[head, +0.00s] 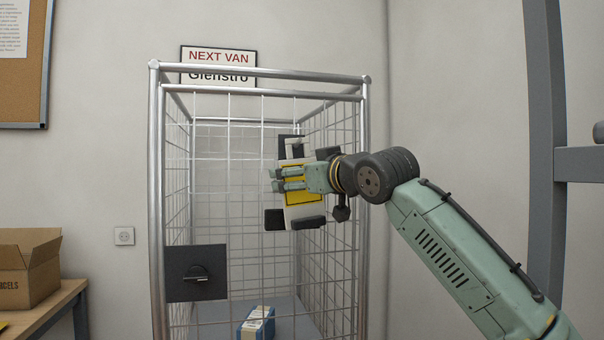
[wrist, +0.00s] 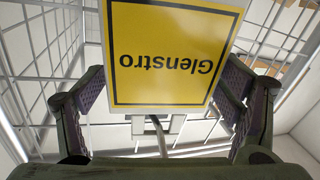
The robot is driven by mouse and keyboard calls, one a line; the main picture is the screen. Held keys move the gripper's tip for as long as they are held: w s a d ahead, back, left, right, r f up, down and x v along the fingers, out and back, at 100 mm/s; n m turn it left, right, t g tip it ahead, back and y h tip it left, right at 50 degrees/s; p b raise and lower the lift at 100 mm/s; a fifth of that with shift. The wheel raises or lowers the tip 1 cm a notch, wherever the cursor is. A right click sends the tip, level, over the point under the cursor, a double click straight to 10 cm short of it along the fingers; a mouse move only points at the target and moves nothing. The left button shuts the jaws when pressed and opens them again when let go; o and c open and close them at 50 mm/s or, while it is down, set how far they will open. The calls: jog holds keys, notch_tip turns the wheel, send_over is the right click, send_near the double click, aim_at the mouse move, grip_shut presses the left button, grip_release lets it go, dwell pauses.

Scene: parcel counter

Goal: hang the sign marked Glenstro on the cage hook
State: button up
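The yellow sign marked Glenstro, with a black outline and pale border, shows upside down in the wrist view (wrist: 165,50). In the head view the sign (head: 304,196) is partly hidden by my gripper (head: 277,180), at the cage's front right. In the wrist view my gripper (wrist: 165,85) has its two fingers wide apart, one close to each side edge of the sign. I cannot tell whether they press on it. A thin grey curved piece (wrist: 158,138), perhaps the hook, shows beside a pale bracket at the sign's edge; whether they are engaged is unclear.
The wire cage (head: 230,150) has round metal posts and a dark latch plate (head: 180,285) at lower left. A blue and white parcel (head: 258,325) lies inside. A NEXT VAN Glenstro notice (head: 218,57) is on the wall. A cardboard box (head: 25,275) stands on a table.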

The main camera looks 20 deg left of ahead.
jog(key=shift+o, duration=1)
jog(key=shift+d+r, duration=0.1)
jog(key=shift+d, duration=0.05)
